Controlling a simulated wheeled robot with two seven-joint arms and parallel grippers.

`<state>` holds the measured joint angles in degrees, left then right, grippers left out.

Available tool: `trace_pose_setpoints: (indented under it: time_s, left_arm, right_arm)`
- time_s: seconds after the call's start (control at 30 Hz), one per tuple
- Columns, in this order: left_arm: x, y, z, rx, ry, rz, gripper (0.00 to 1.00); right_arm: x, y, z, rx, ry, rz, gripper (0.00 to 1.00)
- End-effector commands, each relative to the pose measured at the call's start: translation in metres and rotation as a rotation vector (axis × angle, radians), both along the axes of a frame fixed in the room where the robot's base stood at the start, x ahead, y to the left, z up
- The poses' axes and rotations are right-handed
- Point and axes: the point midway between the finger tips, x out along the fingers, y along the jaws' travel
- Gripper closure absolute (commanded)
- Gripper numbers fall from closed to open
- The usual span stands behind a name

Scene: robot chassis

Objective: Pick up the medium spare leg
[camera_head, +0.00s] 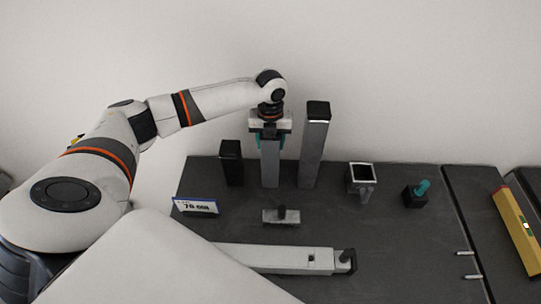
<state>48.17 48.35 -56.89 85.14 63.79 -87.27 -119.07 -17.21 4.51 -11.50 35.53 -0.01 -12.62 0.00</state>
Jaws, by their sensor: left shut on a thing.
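Several spare legs stand upright at the back left of the dark table. The medium leg (270,165), a grey post, stands between a short black-topped leg (231,163) and a tall grey leg with a black cap (314,145). My left gripper (270,136) points down over the medium leg. Its teal fingers are shut on the leg's top, which the gripper hides. I cannot tell whether the leg's foot touches the table. My right gripper is out of view.
A sign (195,205) reading about 70 stands at the left edge. A small grey block with a knob (281,216), a long pale bar (280,259), a square socket part (361,180) and a black block with a teal piece (415,194) lie around. A yellow level (518,230) is at right.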

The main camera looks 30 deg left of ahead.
Motion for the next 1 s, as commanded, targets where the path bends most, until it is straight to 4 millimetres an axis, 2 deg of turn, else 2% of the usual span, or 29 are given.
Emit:
trace_pose_setpoints:
  time_s: [0.47,0.57,0.9,1.0]
  left_arm:
    - [0.002,0.000,0.009,-0.001,-0.006,0.001,1.00]
    - [0.002,0.001,0.021,-0.001,-0.009,0.002,1.00]
    - [0.002,0.000,0.082,-0.001,-0.008,0.001,1.00]
    - [0.002,0.000,0.094,-0.002,-0.006,0.001,1.00]
  right_arm:
    - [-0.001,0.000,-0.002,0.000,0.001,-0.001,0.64]
    - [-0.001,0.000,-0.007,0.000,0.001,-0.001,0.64]
    - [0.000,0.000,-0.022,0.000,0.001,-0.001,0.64]
    - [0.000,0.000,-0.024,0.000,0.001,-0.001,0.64]
